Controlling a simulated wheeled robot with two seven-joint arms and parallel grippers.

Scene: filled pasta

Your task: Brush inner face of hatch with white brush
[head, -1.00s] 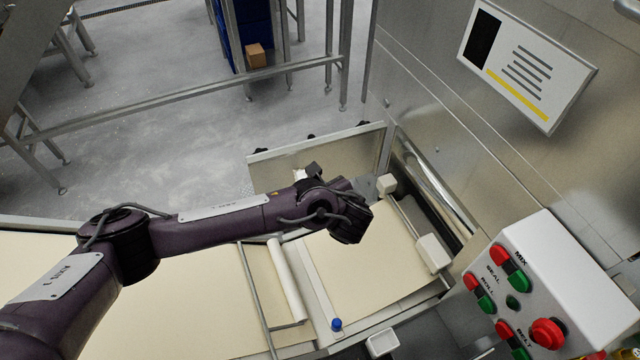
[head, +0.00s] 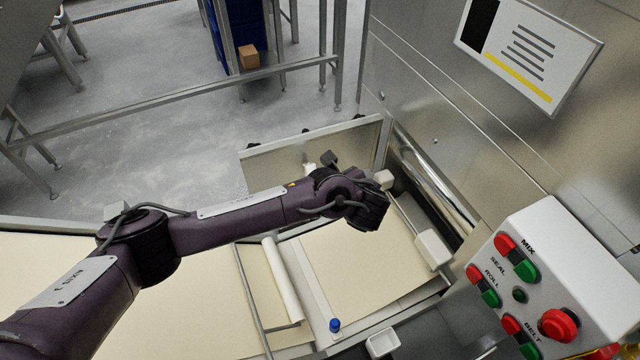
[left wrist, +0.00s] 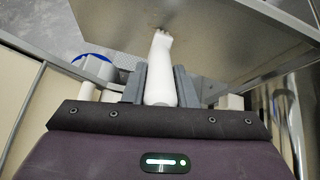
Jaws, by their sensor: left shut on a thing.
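The white brush (left wrist: 160,72) is in my left gripper (left wrist: 160,88), shut on it with a grey finger on each side. Its bristle end points away from me, at the metal hatch panel (left wrist: 215,25); I cannot tell whether it touches. Faint dark specks show on the panel near the tip. In the head view the hatch (head: 275,165) stands at the far end of the machine, behind my left wrist. A small white part, likely the brush (head: 308,168), shows against it. My right gripper is out of view.
A white control box (head: 540,290) with red and green buttons stands at right. A pale roller (head: 283,280) and a blue-capped item (head: 335,325) lie on the cream bed. A steel wall with a sign (head: 530,50) closes the right side. Open floor lies beyond the hatch.

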